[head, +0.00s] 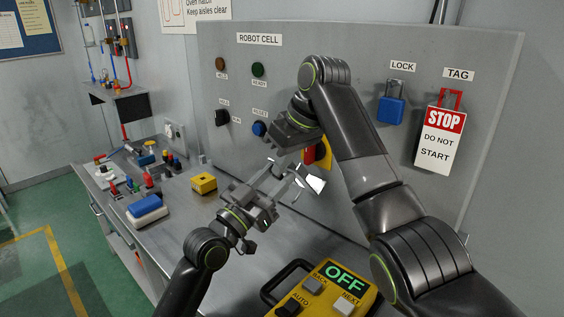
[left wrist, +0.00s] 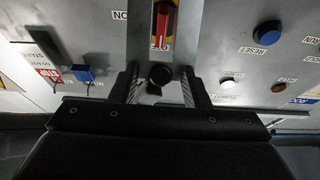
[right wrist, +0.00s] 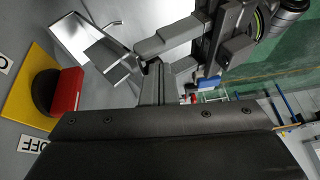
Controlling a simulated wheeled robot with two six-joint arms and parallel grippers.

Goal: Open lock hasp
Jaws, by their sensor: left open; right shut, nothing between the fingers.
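A bent grey metal plate, which looks like the hasp (head: 316,183), stands out from the panel below the red switch handle (head: 310,154). In the right wrist view the hasp (right wrist: 85,45) lies beside the handle (right wrist: 66,90) and its yellow plate. My left gripper (head: 287,178) is open close to the hasp; its fingers (right wrist: 150,52) point at it, and I cannot tell if they touch. My right gripper (head: 277,166) is shut and empty beside the left fingers. My right arm hides part of the switch in the head view. The left wrist view shows the handle (left wrist: 165,27).
A blue padlock (head: 391,109) and a STOP tag (head: 440,140) hang on the panel (head: 350,60) at the right. A yellow pendant (head: 325,290) reading OFF lies at the front of the bench. A yellow box (head: 203,183) and a blue-white block (head: 147,209) are at the left.

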